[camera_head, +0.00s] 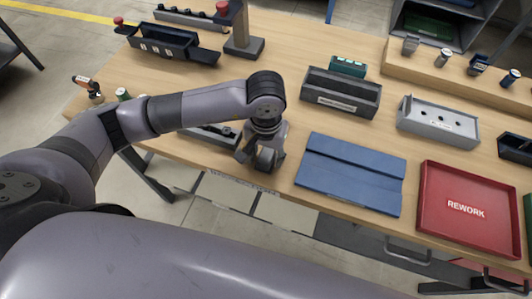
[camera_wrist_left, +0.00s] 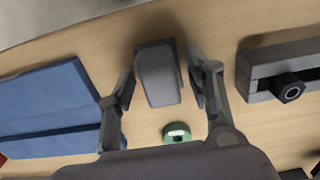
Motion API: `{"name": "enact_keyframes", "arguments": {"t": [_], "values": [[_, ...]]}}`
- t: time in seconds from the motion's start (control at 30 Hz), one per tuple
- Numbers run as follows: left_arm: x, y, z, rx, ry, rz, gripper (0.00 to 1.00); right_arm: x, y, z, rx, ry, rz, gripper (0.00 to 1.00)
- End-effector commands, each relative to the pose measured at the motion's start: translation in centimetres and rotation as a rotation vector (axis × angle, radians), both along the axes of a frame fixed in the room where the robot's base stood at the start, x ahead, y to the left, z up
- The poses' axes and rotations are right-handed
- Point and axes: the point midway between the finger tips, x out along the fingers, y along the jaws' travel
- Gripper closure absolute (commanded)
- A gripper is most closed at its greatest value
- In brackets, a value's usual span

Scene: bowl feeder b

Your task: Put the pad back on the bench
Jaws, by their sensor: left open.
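A small dark grey pad (camera_wrist_left: 158,78) with a darker base lies between the fingers of my left gripper (camera_wrist_left: 160,88) in the wrist view, close to the bench edge. Gaps show on both sides of it, so the gripper is open around it. In the head view my left gripper (camera_head: 262,158) points down at the front edge of the wooden bench (camera_head: 285,58), and it mostly hides the pad. I cannot tell whether the pad rests flat on the wood. My right gripper is not in view.
A folded blue mat (camera_head: 350,172) lies right of the gripper, with a red REWORK tray (camera_head: 468,210) beyond. A grey fixture with a bolt (camera_wrist_left: 285,85) sits on the other side. A green round item (camera_wrist_left: 177,132) is close behind the pad. Several bins and blocks stand farther back.

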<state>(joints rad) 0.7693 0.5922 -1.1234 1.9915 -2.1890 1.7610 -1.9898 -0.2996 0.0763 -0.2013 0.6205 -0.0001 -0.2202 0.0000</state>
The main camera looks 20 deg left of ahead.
Motion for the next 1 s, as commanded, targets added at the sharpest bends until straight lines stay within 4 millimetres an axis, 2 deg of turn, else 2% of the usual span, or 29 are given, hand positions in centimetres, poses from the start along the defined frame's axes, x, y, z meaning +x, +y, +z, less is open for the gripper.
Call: {"name": "enact_keyframes", "arguments": {"t": [0.37, 0.47, 0.8, 1.0], "values": [[0.1, 0.0, 0.6, -0.001, -0.002, 0.000, 0.52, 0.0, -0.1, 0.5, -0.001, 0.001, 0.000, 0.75], [0.2, 0.0, 2.0, -0.002, -0.007, 0.000, 0.52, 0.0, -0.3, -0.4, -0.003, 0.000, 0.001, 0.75], [0.1, -0.1, 9.3, -0.001, -0.007, -0.001, 0.52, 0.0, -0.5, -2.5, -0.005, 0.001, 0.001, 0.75], [0.1, 0.0, 11.7, 0.000, -0.003, 0.001, 0.52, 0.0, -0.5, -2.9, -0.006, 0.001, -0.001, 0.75]]}}
